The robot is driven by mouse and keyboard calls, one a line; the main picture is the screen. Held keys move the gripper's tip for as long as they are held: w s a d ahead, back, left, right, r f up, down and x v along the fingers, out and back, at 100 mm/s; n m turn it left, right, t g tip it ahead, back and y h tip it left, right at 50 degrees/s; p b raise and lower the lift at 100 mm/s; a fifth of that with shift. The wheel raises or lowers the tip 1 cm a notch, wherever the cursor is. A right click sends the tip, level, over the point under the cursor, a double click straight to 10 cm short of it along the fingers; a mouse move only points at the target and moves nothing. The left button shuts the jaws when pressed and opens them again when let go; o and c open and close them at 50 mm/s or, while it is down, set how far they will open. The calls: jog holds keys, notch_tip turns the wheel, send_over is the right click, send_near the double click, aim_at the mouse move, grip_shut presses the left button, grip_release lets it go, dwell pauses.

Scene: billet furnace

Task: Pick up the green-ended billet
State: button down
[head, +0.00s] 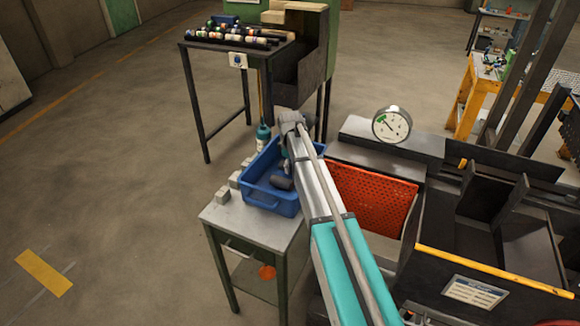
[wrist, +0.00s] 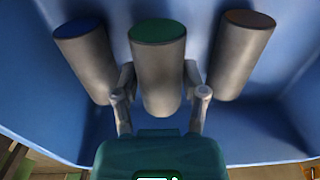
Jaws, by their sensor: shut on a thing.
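The green-ended billet (wrist: 158,75) is a grey cylinder with a green end face, in the middle of the wrist view. My gripper (wrist: 158,88) is shut on it, with one finger on each side. A blue-ended billet (wrist: 90,65) is to its left and a brown-ended billet (wrist: 240,60) to its right, both apart from the fingers. All are over or in the blue bin (head: 273,200), whose blue inside fills the wrist view. I cannot tell whether the held billet touches the bin floor. In the head view my arm hides most of the bin's contents.
The bin stands on a small table (head: 222,217) with several grey blocks (head: 222,196) beside it. A green bottle (head: 263,137) is behind the bin. An orange perforated panel (head: 368,203) and a gauge (head: 391,125) are to the right. The floor at left is clear.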

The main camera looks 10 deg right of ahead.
jog(key=shift+r+p, duration=3.8)
jog(key=shift+r, duration=0.3)
